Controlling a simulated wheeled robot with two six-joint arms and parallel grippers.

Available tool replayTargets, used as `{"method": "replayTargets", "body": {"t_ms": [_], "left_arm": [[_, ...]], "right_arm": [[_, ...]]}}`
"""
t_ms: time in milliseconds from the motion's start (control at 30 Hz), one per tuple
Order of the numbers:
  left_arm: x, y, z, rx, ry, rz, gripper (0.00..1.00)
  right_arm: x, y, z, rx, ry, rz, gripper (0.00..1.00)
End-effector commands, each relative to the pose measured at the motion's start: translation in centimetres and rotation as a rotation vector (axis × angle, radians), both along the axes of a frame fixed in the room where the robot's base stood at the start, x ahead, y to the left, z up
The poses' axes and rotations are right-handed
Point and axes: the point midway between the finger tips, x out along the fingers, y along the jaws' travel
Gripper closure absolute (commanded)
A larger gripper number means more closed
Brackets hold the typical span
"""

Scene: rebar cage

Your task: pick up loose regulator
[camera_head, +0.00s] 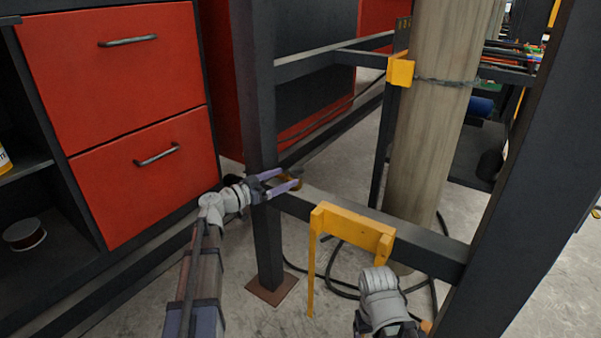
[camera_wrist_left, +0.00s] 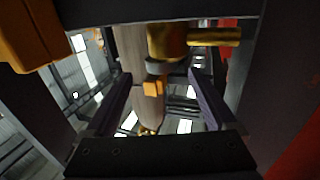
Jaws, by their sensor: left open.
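A brass-coloured fitting, which looks like the regulator (camera_wrist_left: 167,42), shows in the left wrist view with a short stub pointing right. It lies beyond my left gripper's fingers, near the top middle. In the head view, a small brass patch (camera_head: 293,184) shows by the fingertips, partly hidden by them. My left gripper (camera_head: 290,178) is open, its two purple fingers reaching past the dark post at the horizontal rail. In the wrist view the open fingers (camera_wrist_left: 160,88) stand apart with no object clearly gripped between them. My right gripper is not in view; only a grey part of my right arm shows.
A dark upright post (camera_head: 262,110) and a horizontal rail (camera_head: 420,243) stand close to my left gripper. A yellow bracket (camera_head: 352,226) hangs on the rail. A wooden column (camera_head: 432,120) stands behind. Red drawers (camera_head: 115,75) are at left. Black cable lies on the floor.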

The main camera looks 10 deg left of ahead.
Motion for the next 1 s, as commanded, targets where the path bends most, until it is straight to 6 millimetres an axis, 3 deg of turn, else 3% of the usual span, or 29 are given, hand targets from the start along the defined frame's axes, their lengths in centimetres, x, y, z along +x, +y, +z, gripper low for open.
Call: {"method": "replayTargets", "body": {"t_ms": [367, 600, 867, 1000], "left_arm": [[0.2, 0.1, 0.1, 0.000, -0.006, 0.005, 0.10], [2.0, -1.3, 0.1, 0.000, -0.005, 0.003, 0.10], [2.7, -1.8, 0.1, 0.000, -0.005, 0.003, 0.10], [4.2, -2.8, 0.1, 0.000, -0.005, 0.002, 0.10]], "right_arm": [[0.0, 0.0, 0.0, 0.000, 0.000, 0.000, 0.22], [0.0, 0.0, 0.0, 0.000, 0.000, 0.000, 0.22], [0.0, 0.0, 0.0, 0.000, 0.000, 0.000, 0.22], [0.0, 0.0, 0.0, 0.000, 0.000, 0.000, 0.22]]}}
